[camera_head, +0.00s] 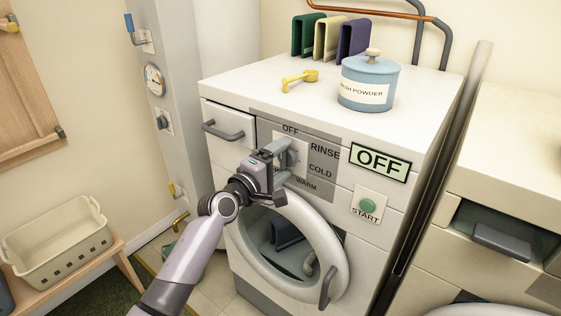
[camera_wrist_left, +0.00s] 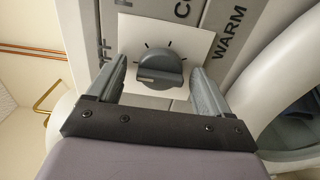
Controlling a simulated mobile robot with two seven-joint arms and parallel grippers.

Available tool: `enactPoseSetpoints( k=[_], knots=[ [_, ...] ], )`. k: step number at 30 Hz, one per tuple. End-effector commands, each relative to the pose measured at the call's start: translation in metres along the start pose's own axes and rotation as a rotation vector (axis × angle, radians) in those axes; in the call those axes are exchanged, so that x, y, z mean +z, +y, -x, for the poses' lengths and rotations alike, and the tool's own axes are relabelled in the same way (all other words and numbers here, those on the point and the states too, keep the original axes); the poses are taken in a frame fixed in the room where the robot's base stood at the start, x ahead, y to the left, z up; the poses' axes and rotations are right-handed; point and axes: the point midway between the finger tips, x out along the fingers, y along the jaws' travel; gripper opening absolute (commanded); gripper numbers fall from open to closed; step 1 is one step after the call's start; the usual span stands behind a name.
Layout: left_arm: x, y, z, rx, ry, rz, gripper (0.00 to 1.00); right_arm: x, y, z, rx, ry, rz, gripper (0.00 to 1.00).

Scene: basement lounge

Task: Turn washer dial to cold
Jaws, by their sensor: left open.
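The washer (camera_head: 290,92) is white, with a grey control panel marked OFF, RINSE, COLD and WARM. In the head view my left gripper (camera_head: 284,160) is in front of the panel and largely hides the dial. In the left wrist view the dark grey dial (camera_wrist_left: 160,68) sits on a white plate with tick marks. Its pale mark is on the left, the side of the OFF lettering. My left gripper (camera_wrist_left: 157,76) is open, with one finger on each side of the dial; contact is not clear. The display (camera_head: 380,163) reads OFF. My right gripper is not in view.
A green START button (camera_head: 367,205) is right of the panel. The round washer door (camera_head: 335,250) is below. A blue washing powder tin (camera_head: 369,82) and a yellow scoop (camera_head: 299,78) stand on top. A second machine (camera_head: 510,170) is at right, a basket (camera_head: 55,240) at left.

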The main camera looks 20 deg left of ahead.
Motion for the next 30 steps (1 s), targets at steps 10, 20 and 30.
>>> enactPoseSetpoints(
  k=[10,20,30],
  knots=[
    [0.0,-0.0001,0.0003,0.0,0.0,0.0,0.24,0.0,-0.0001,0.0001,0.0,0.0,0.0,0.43],
    [-0.0004,-0.0004,0.0003,-0.001,0.0,-0.044,0.25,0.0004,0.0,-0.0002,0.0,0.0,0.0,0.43],
    [-0.0005,-0.0008,0.0002,-0.002,0.0,-0.275,0.25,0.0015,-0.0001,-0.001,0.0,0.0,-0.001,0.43]
  ],
)
